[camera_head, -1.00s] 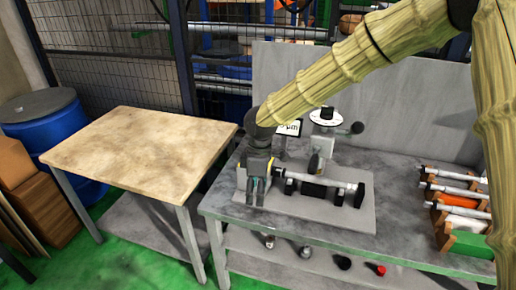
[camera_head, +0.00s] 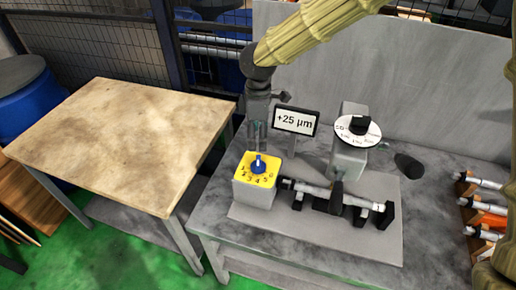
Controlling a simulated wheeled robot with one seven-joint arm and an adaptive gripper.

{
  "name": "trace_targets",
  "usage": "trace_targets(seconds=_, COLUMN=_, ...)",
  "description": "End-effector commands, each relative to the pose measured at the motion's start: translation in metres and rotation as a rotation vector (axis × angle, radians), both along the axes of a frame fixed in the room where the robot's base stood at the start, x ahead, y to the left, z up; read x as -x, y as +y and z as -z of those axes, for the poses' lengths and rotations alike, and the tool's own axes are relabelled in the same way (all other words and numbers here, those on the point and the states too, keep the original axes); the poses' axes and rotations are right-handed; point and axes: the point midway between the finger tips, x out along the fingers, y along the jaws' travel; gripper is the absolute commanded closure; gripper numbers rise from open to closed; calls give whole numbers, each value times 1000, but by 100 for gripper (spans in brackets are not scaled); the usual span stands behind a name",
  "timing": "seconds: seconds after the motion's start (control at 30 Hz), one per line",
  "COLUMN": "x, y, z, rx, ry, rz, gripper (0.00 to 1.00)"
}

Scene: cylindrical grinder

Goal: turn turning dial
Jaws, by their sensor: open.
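A grey box with a yellow top face (camera_head: 255,169), marked with numbers, carries a blue knob (camera_head: 258,164). A white round dial (camera_head: 358,131) with markings and a black knob (camera_head: 361,124) sits on the grey wheel head to the right. I cannot tell which of the two is the turning dial. My gripper (camera_head: 258,143) points down just behind and above the blue knob as seen here, open and with nothing visible in it. No contact with the knob shows; the fingertips are small and partly merge with the background.
A display reading +25 µm (camera_head: 297,122) stands right of my gripper. A cylindrical workpiece (camera_head: 320,190) lies across the grinder base (camera_head: 282,226). A rack of shafts (camera_head: 484,215) is at right. The wooden-topped table (camera_head: 125,140) at left is bare.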

Motion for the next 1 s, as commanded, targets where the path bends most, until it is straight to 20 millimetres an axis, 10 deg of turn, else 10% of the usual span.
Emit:
trace_targets(seconds=0.27, x=14, y=-3, z=26, rx=0, ry=-9, rz=3, gripper=36)
trace_targets(seconds=0.63, x=-18, y=1, z=94, rx=1, ry=22, rz=-1, gripper=36)
trace_targets(seconds=1.0, x=-10, y=0, z=108, rx=0, ry=13, rz=-2, gripper=36)
